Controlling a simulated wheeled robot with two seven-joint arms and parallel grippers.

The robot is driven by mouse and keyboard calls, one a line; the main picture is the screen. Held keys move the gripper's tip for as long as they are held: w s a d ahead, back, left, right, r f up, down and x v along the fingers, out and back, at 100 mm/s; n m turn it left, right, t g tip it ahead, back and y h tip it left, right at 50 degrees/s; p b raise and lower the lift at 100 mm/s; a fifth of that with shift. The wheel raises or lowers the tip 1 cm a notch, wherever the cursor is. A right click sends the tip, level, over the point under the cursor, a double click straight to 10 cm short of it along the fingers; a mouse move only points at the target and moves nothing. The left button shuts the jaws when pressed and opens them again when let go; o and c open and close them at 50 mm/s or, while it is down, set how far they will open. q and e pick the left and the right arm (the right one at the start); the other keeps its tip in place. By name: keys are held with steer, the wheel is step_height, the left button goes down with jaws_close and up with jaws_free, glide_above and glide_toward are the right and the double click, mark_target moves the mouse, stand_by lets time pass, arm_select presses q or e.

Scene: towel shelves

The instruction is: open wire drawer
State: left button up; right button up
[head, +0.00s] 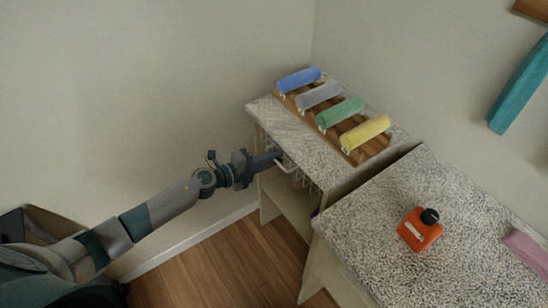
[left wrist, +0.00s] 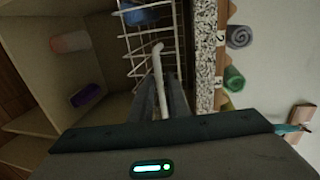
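The white wire drawer (left wrist: 133,45) sits under the granite-topped shelf unit, with a blue item (left wrist: 140,14) inside it. In the head view only a little of its wire side (head: 262,140) shows below the top. Its pale handle (left wrist: 158,62) sticks out at the front and also shows in the head view (head: 287,167). My left gripper (head: 279,155) is at the handle. In the left wrist view its two dark fingers (left wrist: 161,88) lie close on both sides of the handle bar and appear shut on it. My right gripper is in neither view.
A wooden rack (head: 362,152) with blue, grey, green and yellow rolled towels stands on the unit. An orange bottle (head: 419,230) and a pink towel (head: 526,250) lie on the nearer counter (head: 365,225). Open shelves below hold a purple roll (left wrist: 87,95). Wood floor (head: 220,270) is clear.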

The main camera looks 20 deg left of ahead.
arm_select(q)
steer(key=shift+w+d, duration=0.15)
steer(key=shift+w, duration=0.05)
jaws_close()
steer(key=shift+f, duration=0.1)
stand_by(1.3)
